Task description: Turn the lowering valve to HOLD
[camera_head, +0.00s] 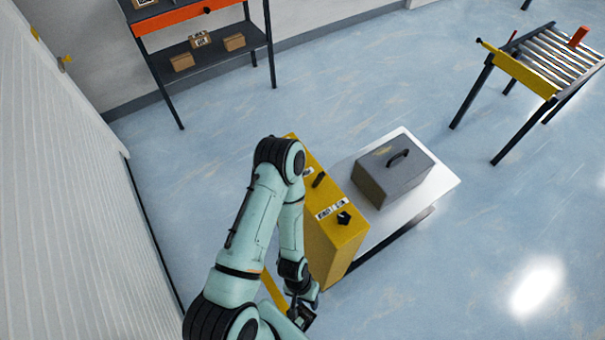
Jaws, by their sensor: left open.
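A yellow cabinet (324,238) stands beside a white lift platform (432,198). On its top is a black knob (344,218), which looks like the lowering valve, with small white labels (331,208) beside it. The label text and the knob's exact setting are too small to read. A black lever or handle (319,180) sits farther back on the same top. My left gripper (303,315) is low, in front of the cabinet's near end and apart from the knob. It is open, and I see nothing in it. My right gripper is out of view.
A grey case (393,172) with a black handle rests on the platform. A shelf (214,48) with small boxes stands at the back left. A roller conveyor (520,72) with an orange block is at the upper right. A white wall runs along the left. Floor on the right is clear.

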